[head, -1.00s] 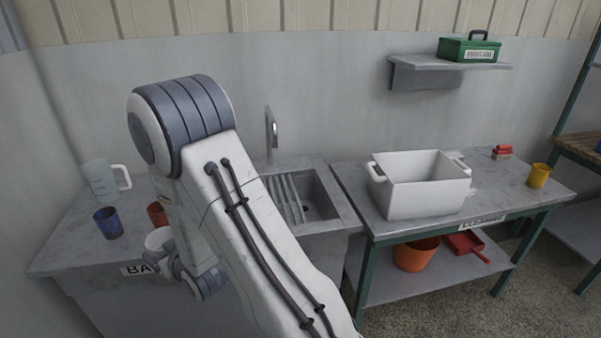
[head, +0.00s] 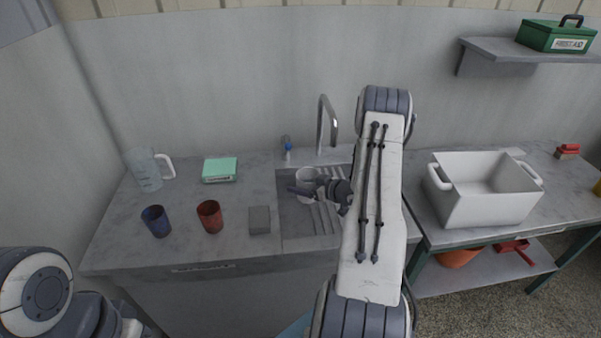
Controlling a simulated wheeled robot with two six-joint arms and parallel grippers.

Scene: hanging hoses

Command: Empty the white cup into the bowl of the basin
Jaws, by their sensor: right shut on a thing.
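The white cup (head: 306,174) is in my right gripper (head: 310,189), whose dark fingers are shut on it and cover part of it. The cup is over the left part of the sink basin (head: 293,222), above or beside the ribbed drainer strips. Whether it is tilted, and what it holds, I cannot tell. My right arm hides the right part of the basin, including most of its bowl. My left arm shows at the bottom left corner, but its fingertips are not seen.
Left of the basin stand a blue cup (head: 156,221), a red cup (head: 210,216), a grey block (head: 260,220), a clear jug (head: 147,170) and a green box (head: 220,169). The tap (head: 322,118) rises behind the basin. A white tub (head: 480,205) stands on the right table.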

